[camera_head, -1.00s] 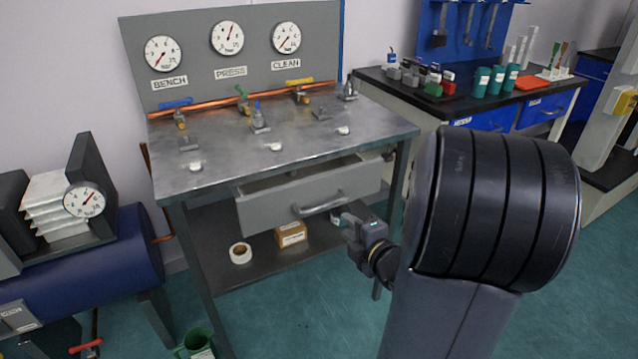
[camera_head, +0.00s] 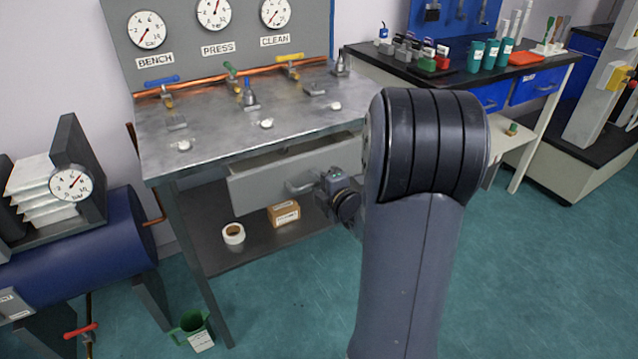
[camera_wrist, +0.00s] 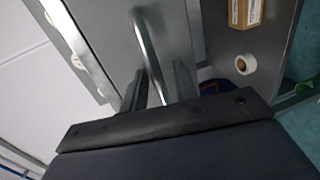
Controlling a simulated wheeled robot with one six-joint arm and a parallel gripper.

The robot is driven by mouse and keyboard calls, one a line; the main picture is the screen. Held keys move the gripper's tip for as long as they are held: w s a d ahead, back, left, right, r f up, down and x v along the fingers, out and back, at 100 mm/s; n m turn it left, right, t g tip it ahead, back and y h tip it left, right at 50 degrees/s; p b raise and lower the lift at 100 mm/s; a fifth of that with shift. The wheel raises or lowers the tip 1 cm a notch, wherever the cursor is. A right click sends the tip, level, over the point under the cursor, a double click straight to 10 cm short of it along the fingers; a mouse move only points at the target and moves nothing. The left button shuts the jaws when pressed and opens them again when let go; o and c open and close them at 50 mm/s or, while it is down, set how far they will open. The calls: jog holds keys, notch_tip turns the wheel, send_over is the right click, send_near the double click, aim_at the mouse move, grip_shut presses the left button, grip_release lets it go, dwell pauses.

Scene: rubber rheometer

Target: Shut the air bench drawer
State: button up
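The air bench drawer (camera_head: 262,187) is grey and hangs under the metal bench top (camera_head: 215,130). It is pulled out, and its open top shows behind the front panel. Its curved handle (camera_head: 300,186) is on the front. My gripper (camera_head: 322,187) is at the right end of the handle, and my arm hides the drawer's right end. In the wrist view the handle (camera_wrist: 147,45) runs down between the two dark fingers of my gripper (camera_wrist: 163,84). The fingers look apart, with gaps beside the bar. I cannot tell whether they touch it.
On the shelf below the drawer are a tape roll (camera_head: 233,234) and a cardboard box (camera_head: 284,213). A blue tank (camera_head: 90,238) stands left of the bench, with a green jug (camera_head: 193,328) on the floor. A second bench (camera_head: 400,57) stands behind right. Floor in front is clear.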

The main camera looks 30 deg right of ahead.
jog(key=shift+c, duration=0.5)
grip_shut()
jog(key=shift+w, duration=0.1)
